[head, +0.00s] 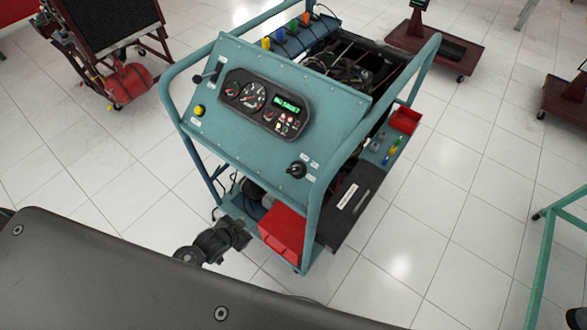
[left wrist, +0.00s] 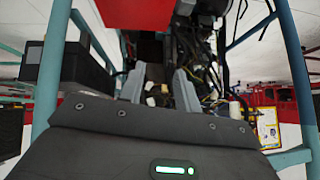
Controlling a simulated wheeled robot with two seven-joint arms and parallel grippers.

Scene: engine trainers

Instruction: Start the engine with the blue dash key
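The teal dash panel (head: 235,130) of the engine trainer faces me, with gauges and a lit green display. A black round switch (head: 297,169) sits at its lower right; I cannot tell whether a key is in it. A blue piece (head: 279,36) stands in a row with yellow, green and orange ones on the blue rail behind the panel. I cannot tell if it is the key. My left gripper (head: 240,232) is low, below the panel and left of the red bin. In the left wrist view, its fingers (left wrist: 158,88) are apart with nothing clearly between them. My right gripper is not in view.
A red bin (head: 283,232) and a black box (head: 350,203) are on the trainer's lower level. A right side tray (head: 375,158) carries small coloured pieces and another red bin (head: 405,120). Teal tubes frame the trainer.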

